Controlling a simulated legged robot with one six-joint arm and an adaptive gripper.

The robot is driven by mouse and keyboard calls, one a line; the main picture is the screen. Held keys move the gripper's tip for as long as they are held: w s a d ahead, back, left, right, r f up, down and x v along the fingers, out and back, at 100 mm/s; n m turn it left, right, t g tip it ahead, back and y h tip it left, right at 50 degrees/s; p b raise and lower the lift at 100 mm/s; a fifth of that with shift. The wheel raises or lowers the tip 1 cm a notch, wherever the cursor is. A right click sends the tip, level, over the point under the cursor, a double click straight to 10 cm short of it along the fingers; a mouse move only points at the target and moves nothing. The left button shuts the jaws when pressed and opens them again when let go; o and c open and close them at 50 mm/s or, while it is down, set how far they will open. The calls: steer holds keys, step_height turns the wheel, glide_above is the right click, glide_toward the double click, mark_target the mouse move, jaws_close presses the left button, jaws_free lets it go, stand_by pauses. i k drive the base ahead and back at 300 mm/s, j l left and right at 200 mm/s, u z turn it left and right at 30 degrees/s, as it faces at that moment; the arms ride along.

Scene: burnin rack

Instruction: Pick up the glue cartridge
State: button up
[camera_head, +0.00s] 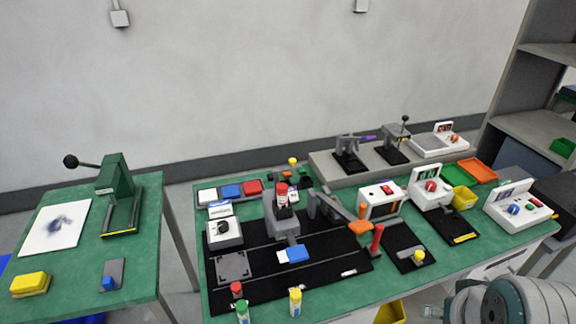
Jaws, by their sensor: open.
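Several small capped tubes stand at the front edge of the green bench, and I cannot tell for sure which is the glue cartridge. One is white with a yellow cap (295,301) and stands upright. To its left is a white one with a green band (243,311), cut by the lower picture edge. Just behind that is a dark one with a red cap (236,289). Part of my arm shows at the bottom right, far to the right of the tubes. My gripper does not show. Nothing is seen touching the tubes.
Behind the tubes, a black mat (330,258) carries a grey press-like fixture (285,226) with a blue pad. White control boxes (380,200) and yellow and orange bins (478,170) stand farther right. A separate green table (75,275) stands left, across a gap.

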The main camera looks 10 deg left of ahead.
mark_target(282, 188)
steer(key=i+l+u, duration=0.15)
steer(key=u, duration=1.5)
steer(key=i+l+u, duration=0.1)
steer(key=l, duration=0.35)
steer(key=i+l, duration=0.1)
steer(key=l, duration=0.3)
steer(key=u, duration=0.05)
